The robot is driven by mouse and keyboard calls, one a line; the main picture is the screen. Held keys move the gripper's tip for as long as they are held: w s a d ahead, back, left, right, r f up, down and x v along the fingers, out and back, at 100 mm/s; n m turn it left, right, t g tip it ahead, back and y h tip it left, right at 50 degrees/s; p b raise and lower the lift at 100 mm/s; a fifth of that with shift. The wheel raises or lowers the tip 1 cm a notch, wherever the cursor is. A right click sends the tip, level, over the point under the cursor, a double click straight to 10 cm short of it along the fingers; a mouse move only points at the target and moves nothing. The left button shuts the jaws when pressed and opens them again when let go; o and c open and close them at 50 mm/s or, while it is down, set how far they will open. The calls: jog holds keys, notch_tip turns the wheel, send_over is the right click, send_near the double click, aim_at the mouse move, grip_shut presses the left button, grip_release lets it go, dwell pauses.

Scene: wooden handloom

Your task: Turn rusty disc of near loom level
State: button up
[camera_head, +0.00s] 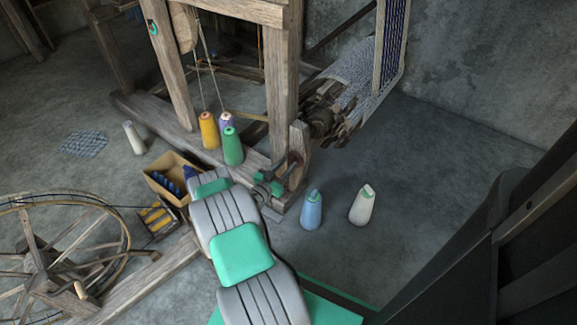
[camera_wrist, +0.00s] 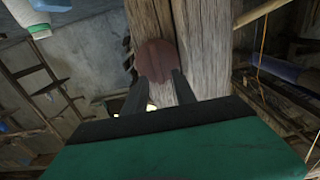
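The rusty disc (camera_wrist: 157,58) is a round, reddish-brown piece against a weathered wooden post in the wrist view. My gripper (camera_wrist: 158,75) points at it with its two dark fingers apart. The fingertips show at the left and right of the disc's lower edge; I cannot tell whether they touch it. In the head view my gripper (camera_head: 286,170) is at the foot of the near loom's front post (camera_head: 281,85), beside a short upright board (camera_head: 299,150). I cannot make out the disc clearly there.
A blue cone (camera_head: 311,210) and a white cone (camera_head: 362,205) stand on the floor at right. A cardboard box (camera_head: 160,182) and a spinning wheel (camera_head: 45,262) are at left.

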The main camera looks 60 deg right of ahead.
jog(key=shift+s+d, duration=0.1)
jog(key=shift+d, duration=0.55)
jog(key=shift+c, duration=0.3)
grip_shut()
